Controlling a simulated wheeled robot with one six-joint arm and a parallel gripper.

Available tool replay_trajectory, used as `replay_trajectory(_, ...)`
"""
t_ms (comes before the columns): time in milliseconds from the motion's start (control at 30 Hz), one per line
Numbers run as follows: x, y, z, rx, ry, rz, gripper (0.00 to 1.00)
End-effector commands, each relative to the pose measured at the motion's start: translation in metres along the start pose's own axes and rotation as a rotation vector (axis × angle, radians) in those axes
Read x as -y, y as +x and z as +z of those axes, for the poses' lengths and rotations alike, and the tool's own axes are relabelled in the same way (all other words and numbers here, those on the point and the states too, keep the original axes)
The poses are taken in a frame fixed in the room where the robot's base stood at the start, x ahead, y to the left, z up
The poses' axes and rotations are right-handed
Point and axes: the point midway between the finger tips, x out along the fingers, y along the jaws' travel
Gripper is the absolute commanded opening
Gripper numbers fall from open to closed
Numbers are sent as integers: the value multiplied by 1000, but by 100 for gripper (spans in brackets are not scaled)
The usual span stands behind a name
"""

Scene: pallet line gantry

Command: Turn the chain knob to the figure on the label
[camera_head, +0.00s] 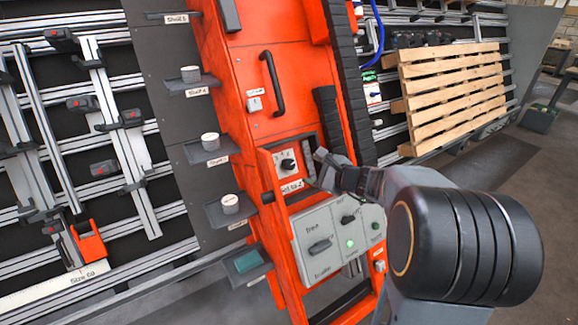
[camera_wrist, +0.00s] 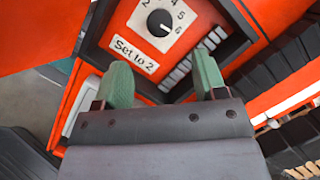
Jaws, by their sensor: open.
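The chain knob (camera_head: 288,164) is a round black knob on a white dial plate in a recess of the orange column. In the wrist view the knob (camera_wrist: 160,22) is at the top, with figures 4, 5 and 6 readable to its right. Its white mark seems to point to the lower right, towards the 6. The label (camera_wrist: 133,55) below it reads "Set to 2". My gripper (camera_wrist: 163,76) has two green fingertips set wide apart, with nothing between them. It is short of the knob and apart from it. In the head view my gripper (camera_head: 324,168) is just right of the dial.
A grey control box (camera_head: 340,238) with knobs and a lit green light is below the dial. A black handle (camera_head: 273,84) is above. Small shelves with white-topped pieces (camera_head: 210,142) line the left. A wooden pallet (camera_head: 450,92) leans at the right.

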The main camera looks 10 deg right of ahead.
Motion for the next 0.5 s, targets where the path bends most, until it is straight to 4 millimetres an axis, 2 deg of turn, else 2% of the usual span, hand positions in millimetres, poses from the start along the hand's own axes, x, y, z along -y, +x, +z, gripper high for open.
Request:
replay_trajectory(200,-1,45,0,2,-2,6,65)
replay_trajectory(500,-1,91,1,1,-3,4,65)
